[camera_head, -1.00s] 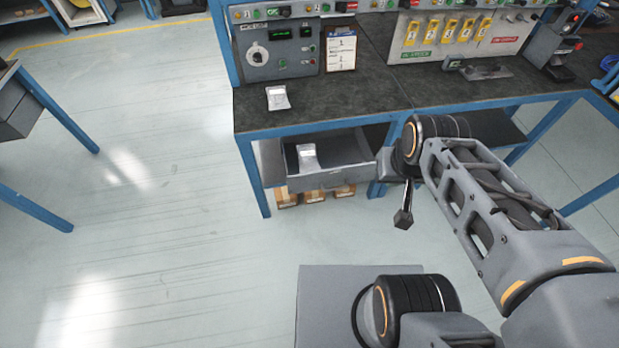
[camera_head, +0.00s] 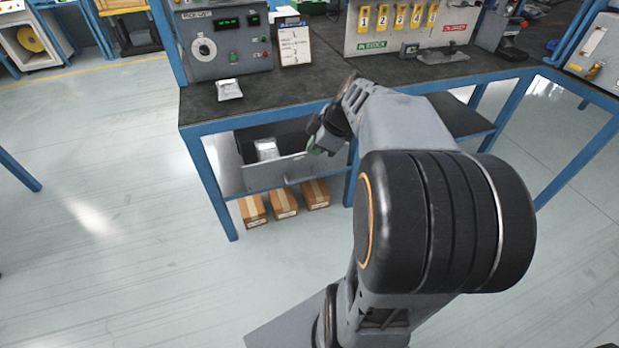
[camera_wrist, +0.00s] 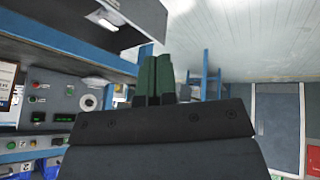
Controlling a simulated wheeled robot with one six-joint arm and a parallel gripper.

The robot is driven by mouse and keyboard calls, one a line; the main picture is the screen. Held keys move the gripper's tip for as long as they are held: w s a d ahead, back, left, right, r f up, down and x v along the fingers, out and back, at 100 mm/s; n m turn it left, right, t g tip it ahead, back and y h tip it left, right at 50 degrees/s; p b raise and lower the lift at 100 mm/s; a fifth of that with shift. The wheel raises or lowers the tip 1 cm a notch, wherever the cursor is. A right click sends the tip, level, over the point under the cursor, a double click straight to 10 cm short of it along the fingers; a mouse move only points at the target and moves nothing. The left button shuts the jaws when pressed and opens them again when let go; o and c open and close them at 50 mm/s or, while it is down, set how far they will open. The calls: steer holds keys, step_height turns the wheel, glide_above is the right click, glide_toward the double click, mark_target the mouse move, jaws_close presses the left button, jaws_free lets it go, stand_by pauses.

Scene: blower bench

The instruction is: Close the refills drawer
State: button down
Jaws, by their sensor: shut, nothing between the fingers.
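The refills drawer (camera_head: 262,178) is a grey drawer under the left part of the bench, pulled out, with its inside visible. A pale packet (camera_head: 266,149) lies inside it. A bar handle runs along its front. My gripper (camera_head: 313,147) is at the drawer's right end, just under the bench edge, and overlaps the drawer's far right corner in the head view. I cannot tell if it touches. In the wrist view its green fingers (camera_wrist: 155,76) are together and hold nothing. My arm hides the space right of the drawer.
The blue-framed bench (camera_head: 240,116) carries a control panel (camera_head: 225,45) and another pale packet (camera_head: 229,90). Several cardboard boxes (camera_head: 284,203) sit below the drawer. A bench leg (camera_head: 350,185) stands right of the drawer. The floor (camera_head: 120,200) in front and to the left is clear.

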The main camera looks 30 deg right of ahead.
steer(key=w+d+f+n+t+b, duration=0.1)
steer(key=w+d+f+n+b, duration=0.15)
steer(key=d+f+b, duration=0.3)
steer(key=n+b, duration=0.1)
steer(key=b, duration=0.1)
glide_toward(302, 161)
steer(key=shift+t, duration=0.3)
steer(key=f, duration=0.1)
steer(key=a+f, duration=0.1)
steer(key=f, duration=0.2)
steer(key=shift+w+a+f, duration=0.2)
steer(key=shift+w+f, duration=0.1)
steer(key=shift+w+d+r, duration=0.1)
steer(key=shift+w+d, duration=0.05)
steer(key=shift+w, duration=0.7)
